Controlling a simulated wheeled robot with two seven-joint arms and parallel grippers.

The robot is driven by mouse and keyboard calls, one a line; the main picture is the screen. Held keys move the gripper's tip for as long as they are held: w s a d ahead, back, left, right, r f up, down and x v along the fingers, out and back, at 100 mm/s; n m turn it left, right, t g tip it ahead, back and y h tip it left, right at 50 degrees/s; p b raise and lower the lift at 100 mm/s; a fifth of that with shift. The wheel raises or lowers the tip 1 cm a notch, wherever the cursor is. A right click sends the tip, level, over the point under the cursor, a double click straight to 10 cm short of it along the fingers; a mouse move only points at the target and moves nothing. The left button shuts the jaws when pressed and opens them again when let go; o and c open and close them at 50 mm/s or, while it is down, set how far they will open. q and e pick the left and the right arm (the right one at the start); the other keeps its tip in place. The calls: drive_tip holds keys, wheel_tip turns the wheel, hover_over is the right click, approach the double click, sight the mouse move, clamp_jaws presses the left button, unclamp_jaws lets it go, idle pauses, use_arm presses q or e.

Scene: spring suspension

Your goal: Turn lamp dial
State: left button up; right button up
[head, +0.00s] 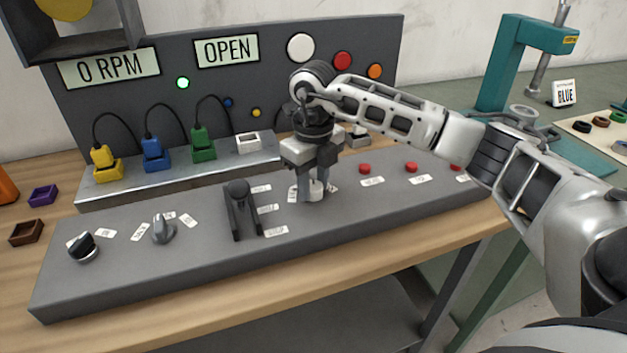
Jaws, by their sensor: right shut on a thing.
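My right gripper (314,188) points down at the middle of the grey control panel (345,227). It is shut on a small light-coloured dial (315,187) that stands on the panel, with white labels around it. The fingers and hand cover much of this dial. Two more knobs stand on the panel to the left: a black round one (82,246) and a grey pointed one (163,229). I cannot read the labels, so I cannot tell from the writing which is the lamp dial. My left gripper is not in view.
A black lever (240,209) stands just left of my right gripper. Red buttons (411,167) sit to its right. Behind are yellow, blue and green plugs (203,144) with cables, and an upright board (270,85) reading "0 RPM" and "OPEN". A teal press (500,70) stands right.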

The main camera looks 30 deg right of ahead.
sight(314, 185)
idle(0.4)
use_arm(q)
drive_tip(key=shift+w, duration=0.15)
use_arm(e)
drive_tip(key=o, duration=1)
drive_tip(key=shift+c, duration=0.2)
drive_tip(key=shift+r, duration=0.15)
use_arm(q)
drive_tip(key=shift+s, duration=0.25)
use_arm(e)
wheel_tip(314, 185, up, 16)
